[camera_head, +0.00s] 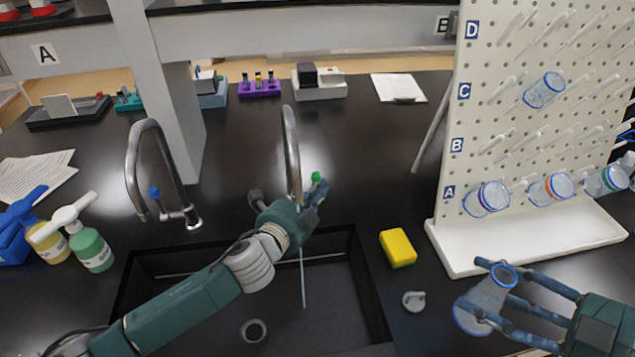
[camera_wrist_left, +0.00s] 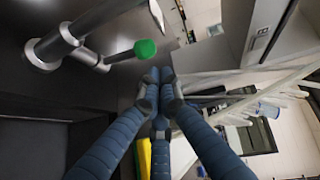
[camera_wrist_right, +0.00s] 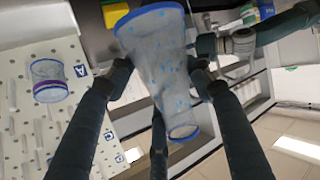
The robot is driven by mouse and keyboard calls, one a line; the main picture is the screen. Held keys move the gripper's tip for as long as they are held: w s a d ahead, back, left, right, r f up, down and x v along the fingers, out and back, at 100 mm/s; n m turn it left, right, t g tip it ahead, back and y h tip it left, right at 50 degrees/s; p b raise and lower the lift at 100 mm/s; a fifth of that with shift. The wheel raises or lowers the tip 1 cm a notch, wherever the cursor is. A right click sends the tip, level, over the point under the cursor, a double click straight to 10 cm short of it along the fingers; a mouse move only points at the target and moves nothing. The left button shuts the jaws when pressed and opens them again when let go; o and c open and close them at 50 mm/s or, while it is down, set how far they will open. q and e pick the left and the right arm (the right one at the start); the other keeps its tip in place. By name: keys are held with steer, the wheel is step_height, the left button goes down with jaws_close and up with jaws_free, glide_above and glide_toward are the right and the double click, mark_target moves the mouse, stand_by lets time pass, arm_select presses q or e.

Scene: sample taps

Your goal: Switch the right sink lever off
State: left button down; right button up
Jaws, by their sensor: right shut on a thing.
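The right sink lever has a green end (camera_head: 316,177) and sits on the right tap (camera_head: 291,150). A thin blue water stream (camera_head: 303,278) falls from this tap into the sink. My left gripper (camera_head: 318,192) is beside the lever, over the back of the sink. In the left wrist view its fingertips (camera_wrist_left: 160,82) are together with nothing between them, and the green lever end (camera_wrist_left: 145,48) is just left of them, apart. My right gripper (camera_head: 490,290) is shut on a clear conical flask (camera_head: 482,304) with blue rims. The flask also shows in the right wrist view (camera_wrist_right: 158,65), with droplets on it.
The left tap (camera_head: 135,170) has a blue lever (camera_head: 154,192). A yellow sponge (camera_head: 397,247) and a grey stopper (camera_head: 413,301) lie right of the sink. A pegboard rack (camera_head: 540,245) with several vessels stands at right. Soap bottles (camera_head: 90,249) stand at left.

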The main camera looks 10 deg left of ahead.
mark_target(314, 179)
steer(key=shift+r, duration=0.2)
arm_select(q)
steer(key=shift+w+a+f, duration=0.1)
steer(key=shift+w+a, duration=0.25)
steer(key=shift+w, duration=0.1)
steer(key=shift+w+a+r+p, duration=0.25)
steer(key=shift+w+p, duration=0.15)
steer(key=shift+w, duration=0.1)
steer(key=shift+w+a+r+p, duration=0.25)
steer(key=shift+w+p, duration=0.1)
steer(key=shift+w, duration=0.15)
arm_select(e)
steer(key=shift+s+r, duration=0.1)
steer(key=shift+r, duration=0.6)
arm_select(q)
steer(key=shift+s, duration=0.1)
arm_select(e)
steer(key=shift+s+f, duration=0.1)
steer(key=shift+s, duration=0.05)
arm_select(q)
steer(key=shift+f, duration=0.1)
